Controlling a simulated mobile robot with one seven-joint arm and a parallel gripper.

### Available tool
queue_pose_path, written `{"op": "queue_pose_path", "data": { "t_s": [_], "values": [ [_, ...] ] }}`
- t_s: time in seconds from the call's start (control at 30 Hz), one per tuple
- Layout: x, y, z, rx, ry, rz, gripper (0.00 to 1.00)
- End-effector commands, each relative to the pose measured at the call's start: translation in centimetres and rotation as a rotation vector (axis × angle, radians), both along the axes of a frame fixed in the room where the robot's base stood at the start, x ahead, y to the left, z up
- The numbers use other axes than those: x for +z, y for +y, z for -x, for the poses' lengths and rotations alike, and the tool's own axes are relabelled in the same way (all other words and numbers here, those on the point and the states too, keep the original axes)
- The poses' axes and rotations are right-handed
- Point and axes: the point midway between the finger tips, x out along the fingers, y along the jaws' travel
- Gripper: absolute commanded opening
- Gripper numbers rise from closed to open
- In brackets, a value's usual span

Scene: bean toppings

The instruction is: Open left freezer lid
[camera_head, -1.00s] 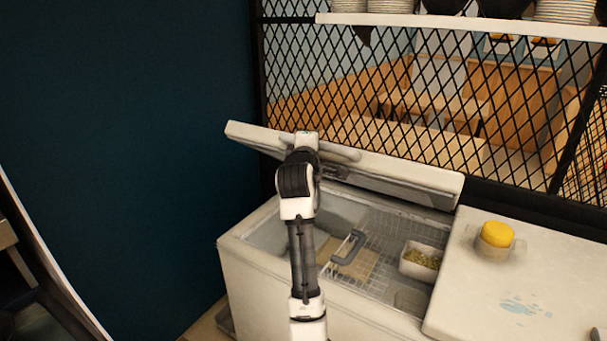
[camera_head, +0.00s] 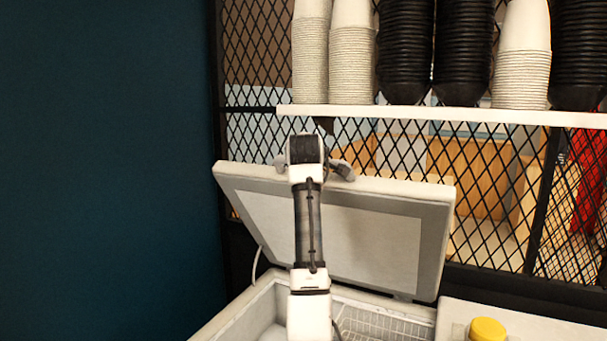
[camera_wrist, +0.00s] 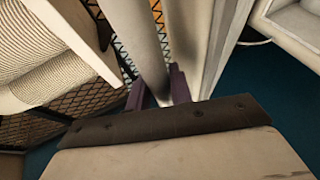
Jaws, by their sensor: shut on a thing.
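The left freezer lid (camera_head: 380,235) stands raised at a steep tilt in the head view, its inner face showing. Its grey handle (camera_head: 343,169) shows at the upper edge, on both sides of my arm. In the wrist view the handle (camera_wrist: 146,45) runs as a grey bar between the two purple fingers of my gripper (camera_wrist: 158,90), which is shut on it. The lid's pale edge (camera_wrist: 207,45) is just right of the bar. In the head view my wrist hides the fingers and the middle of the handle.
The open freezer (camera_head: 250,312) shows a wire basket (camera_head: 385,325) inside. The right lid is down, with a yellow-capped jar (camera_head: 487,330) on it. Behind the raised lid is a black mesh screen (camera_head: 500,190). A shelf (camera_head: 440,113) with stacked bowls and cups is above.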

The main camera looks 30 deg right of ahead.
Motion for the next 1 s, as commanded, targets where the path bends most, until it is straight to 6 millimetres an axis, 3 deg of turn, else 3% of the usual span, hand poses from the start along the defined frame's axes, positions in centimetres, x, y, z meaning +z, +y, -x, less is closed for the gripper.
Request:
{"op": "queue_pose_path", "data": {
  "t_s": [0.63, 0.67, 0.8, 1.0],
  "values": [
    [0.61, -0.36, -0.08, 0.001, 0.003, 0.001, 0.00],
    [0.61, -0.36, -0.08, 0.001, 0.003, 0.001, 0.24],
    [0.62, -0.36, -0.07, 0.001, 0.002, 0.000, 0.43],
    [0.60, -0.37, -0.07, 0.001, 0.002, 0.000, 0.43]
  ]
}}
